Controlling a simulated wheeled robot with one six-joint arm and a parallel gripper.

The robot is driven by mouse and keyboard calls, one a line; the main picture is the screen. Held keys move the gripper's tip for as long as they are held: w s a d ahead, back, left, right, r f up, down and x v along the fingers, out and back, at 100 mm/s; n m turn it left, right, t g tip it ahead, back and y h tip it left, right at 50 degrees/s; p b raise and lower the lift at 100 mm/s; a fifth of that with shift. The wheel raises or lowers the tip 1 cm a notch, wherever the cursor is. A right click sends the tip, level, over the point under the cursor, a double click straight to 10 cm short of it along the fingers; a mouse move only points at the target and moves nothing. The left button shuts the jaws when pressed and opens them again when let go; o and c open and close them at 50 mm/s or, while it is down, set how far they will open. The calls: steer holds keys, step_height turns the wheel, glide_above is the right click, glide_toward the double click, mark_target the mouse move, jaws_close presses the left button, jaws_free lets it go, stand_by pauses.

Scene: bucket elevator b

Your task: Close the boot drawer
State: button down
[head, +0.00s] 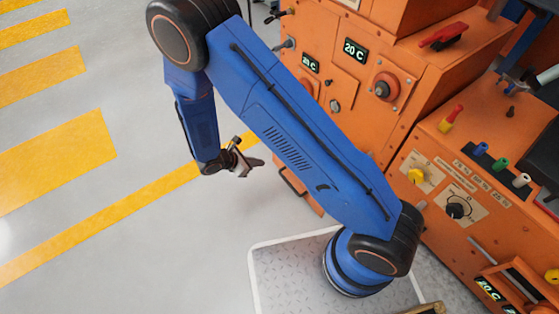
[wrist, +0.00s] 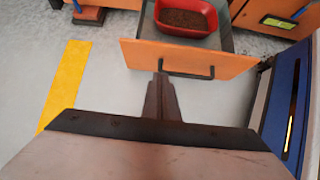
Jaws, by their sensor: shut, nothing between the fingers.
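The boot drawer (wrist: 240,66) stands pulled out from the orange machine, with a grey inside and an orange front. A dark bar handle (wrist: 190,76) runs across its front. A red tray (wrist: 187,30) of brown grains sits inside the drawer. In the head view the drawer front (head: 308,203) shows low on the machine, partly hidden behind my arm. My gripper (wrist: 161,78) is shut and empty, pointing at the drawer front. Its tips overlap the left end of the handle in the wrist view. In the head view my gripper (head: 252,165) appears a little left of the drawer front.
The orange machine (head: 318,28) with dials and 20 C displays stands at the back. An orange control panel (head: 443,160) with knobs and coloured plugs is at the right. Grey floor with yellow stripes (head: 60,150) is clear at the left.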

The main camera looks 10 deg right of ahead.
steer(key=shift+w+d+r+x, duration=0.1)
steer(key=shift+d+r+x, duration=0.2)
steer(key=shift+x, duration=1.9)
steer(key=shift+w+d+r+x, duration=0.1)
steer(key=shift+d+r+x, duration=0.15)
steer(key=shift+x, duration=1.9)
steer(key=shift+w+d+r+x, duration=0.1)
steer(key=shift+d+r+x, duration=0.2)
steer(key=shift+x, duration=1.9)
steer(key=w+d, duration=0.4)
steer(key=d, duration=0.5)
steer(key=w+d, duration=0.3)
steer(key=d, duration=0.5)
steer(key=w+d, duration=0.4)
steer(key=d, duration=0.5)
steer(key=shift+w+d, duration=0.35)
steer(key=shift+w+d+r, duration=0.1)
